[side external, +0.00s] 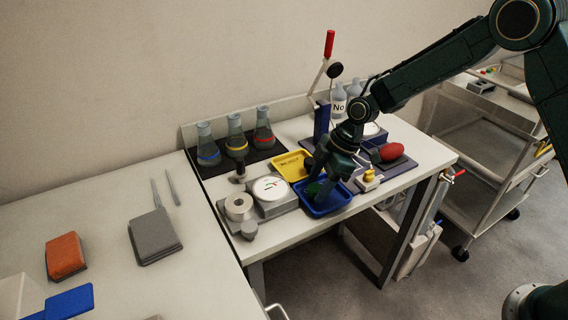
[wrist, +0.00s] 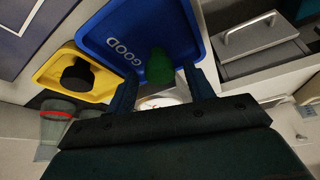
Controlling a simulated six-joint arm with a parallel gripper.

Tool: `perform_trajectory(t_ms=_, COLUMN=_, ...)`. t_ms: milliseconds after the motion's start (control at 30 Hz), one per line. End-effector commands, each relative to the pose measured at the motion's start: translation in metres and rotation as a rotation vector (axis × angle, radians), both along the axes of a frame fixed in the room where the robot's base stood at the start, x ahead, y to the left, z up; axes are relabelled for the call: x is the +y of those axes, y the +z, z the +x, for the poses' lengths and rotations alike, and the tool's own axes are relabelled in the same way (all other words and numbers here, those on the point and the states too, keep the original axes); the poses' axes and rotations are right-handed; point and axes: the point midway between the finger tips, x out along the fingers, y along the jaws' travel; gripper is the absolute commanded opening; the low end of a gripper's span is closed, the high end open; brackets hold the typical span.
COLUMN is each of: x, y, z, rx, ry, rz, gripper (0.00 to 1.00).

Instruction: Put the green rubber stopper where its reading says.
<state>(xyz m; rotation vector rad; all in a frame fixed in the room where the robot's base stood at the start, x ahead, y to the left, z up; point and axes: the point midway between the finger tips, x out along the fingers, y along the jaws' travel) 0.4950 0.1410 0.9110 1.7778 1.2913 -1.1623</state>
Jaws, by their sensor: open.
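The green rubber stopper (wrist: 159,66) lies in the blue tray (wrist: 118,22), whose floor reads GOOD in the wrist view. In the side view the green stopper (side external: 313,188) shows only partly beside my gripper. My gripper (wrist: 161,88) is open, with its fingers apart on either side of the stopper's near end; I cannot tell whether they touch it. In the side view my gripper (side external: 328,181) points down over the blue tray (side external: 342,205). The yellow tray (side external: 284,166) beside it holds a black stopper (wrist: 77,75).
A dial gauge (side external: 271,189) with a round metal seat (side external: 239,206) stands left of the trays. Several flasks (side external: 235,136) stand behind on a black mat. A red-handled lever stand (side external: 322,117) and a red object (side external: 391,151) are near my arm.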

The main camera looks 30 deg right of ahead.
Motion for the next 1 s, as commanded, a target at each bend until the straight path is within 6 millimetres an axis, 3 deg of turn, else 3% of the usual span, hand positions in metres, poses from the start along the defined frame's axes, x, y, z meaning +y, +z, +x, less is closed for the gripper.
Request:
perform_trajectory(t_ms=267, x=-0.012, y=0.028, z=-0.003, rx=-0.002, ry=-0.002, rz=0.001, gripper=0.53)
perform_trajectory(t_ms=700, x=-0.038, y=0.091, z=-0.012, rx=-0.003, ry=-0.002, rz=0.000, gripper=0.53)
perform_trajectory(t_ms=1000, x=-0.045, y=0.108, z=-0.015, rx=0.000, ry=0.000, rz=0.000, gripper=0.53)
